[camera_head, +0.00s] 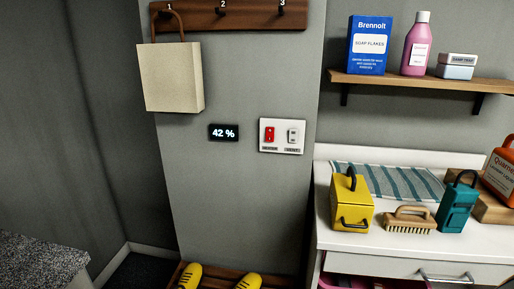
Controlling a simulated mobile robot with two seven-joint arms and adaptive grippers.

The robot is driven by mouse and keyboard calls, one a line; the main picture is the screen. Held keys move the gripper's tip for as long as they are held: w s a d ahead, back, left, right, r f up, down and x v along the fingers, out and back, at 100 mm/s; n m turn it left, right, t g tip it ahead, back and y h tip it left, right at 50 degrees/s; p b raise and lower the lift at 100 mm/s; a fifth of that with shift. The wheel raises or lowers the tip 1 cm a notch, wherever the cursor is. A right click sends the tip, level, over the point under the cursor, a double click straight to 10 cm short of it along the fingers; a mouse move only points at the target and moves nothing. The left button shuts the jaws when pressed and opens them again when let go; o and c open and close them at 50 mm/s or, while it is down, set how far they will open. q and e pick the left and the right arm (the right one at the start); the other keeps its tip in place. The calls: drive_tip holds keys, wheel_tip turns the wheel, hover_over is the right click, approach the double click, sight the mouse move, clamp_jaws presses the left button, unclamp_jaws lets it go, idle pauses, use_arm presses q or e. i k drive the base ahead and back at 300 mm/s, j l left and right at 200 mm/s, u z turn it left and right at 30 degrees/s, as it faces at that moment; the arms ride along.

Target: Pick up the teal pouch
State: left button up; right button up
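The teal pouch (455,208) stands upright on the white cabinet top (390,247) at the right of the head view. It has a dark loop handle on top and some darker detail on its front. It stands just right of a wooden scrubbing brush (409,221) and left of a wooden block (491,208), partly in front of that block. Neither of my grippers is in view, so I cannot see whether they are open or shut.
A yellow box (351,205) with dark handles and a striped cloth (388,180) are on the cabinet top. An orange bottle (500,170) rests at the right edge. A wall shelf (420,81) hangs above. A drawer handle (447,277) sticks out in front.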

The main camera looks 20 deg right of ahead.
sight(457, 203)
drive_tip(key=z, duration=2.15)
drive_tip(key=u, duration=0.9)
drive_tip(key=l+u, duration=0.5)
drive_tip(key=u, duration=0.2)
drive_tip(key=l+u, duration=0.25)
drive_tip(key=u, duration=0.15)
drive_tip(key=k+l+u, duration=0.25)
drive_tip(key=l, duration=0.2)
drive_tip(key=k+l+u, duration=0.1)
drive_tip(key=l+u, duration=0.2)
drive_tip(key=l, duration=0.1)
